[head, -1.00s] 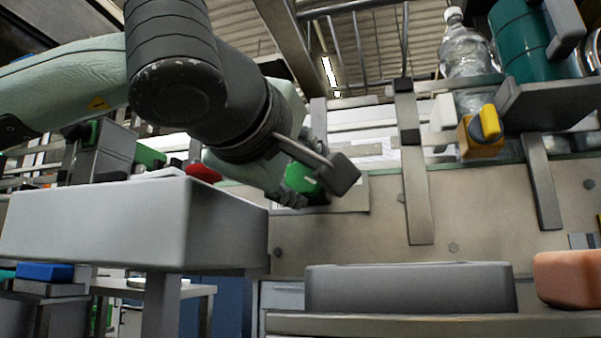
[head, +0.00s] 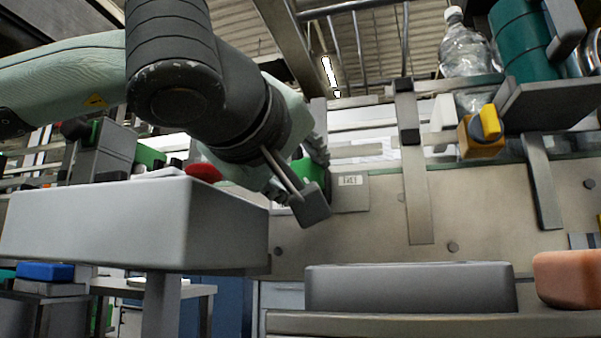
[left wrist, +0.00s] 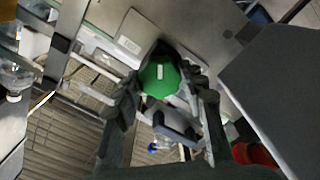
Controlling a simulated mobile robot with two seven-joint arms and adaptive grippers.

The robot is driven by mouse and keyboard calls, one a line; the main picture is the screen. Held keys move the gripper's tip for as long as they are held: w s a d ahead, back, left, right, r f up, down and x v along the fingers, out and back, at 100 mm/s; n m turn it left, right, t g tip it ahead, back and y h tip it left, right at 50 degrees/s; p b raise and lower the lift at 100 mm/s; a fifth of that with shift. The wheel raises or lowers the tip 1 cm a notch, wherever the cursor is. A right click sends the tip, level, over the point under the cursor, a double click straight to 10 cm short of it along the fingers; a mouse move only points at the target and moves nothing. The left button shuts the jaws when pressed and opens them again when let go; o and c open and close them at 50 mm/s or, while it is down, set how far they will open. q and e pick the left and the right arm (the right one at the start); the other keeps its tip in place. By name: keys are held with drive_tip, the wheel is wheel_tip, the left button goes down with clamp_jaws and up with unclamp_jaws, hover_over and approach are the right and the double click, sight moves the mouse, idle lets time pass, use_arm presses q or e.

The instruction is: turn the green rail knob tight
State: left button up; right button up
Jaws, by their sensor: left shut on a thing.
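The green rail knob (head: 307,170) is on a plate with a small label on the machine face, partly hidden behind my left gripper in the head view. In the left wrist view the green knob (left wrist: 160,80) sits between the two dark fingers, its pale mark showing on top. My left gripper (head: 300,178) is shut on the knob; its fingers also show in the left wrist view (left wrist: 163,95). My right gripper is in neither view.
A yellow knob (head: 490,122) on an orange block sits at the right, below a clear bottle (head: 466,50). A grey box-like housing (head: 130,222) with a red button (head: 203,172) stands at the left below my arm. A grey block (head: 410,288) lies in front.

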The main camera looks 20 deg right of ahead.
use_arm(q)
drive_tip(key=shift+r, duration=0.1)
drive_tip(key=o, duration=1.2)
drive_tip(key=shift+c, duration=0.2)
wheel_tip(320, 180, up, 10)
drive_tip(key=shift+a, duration=0.1)
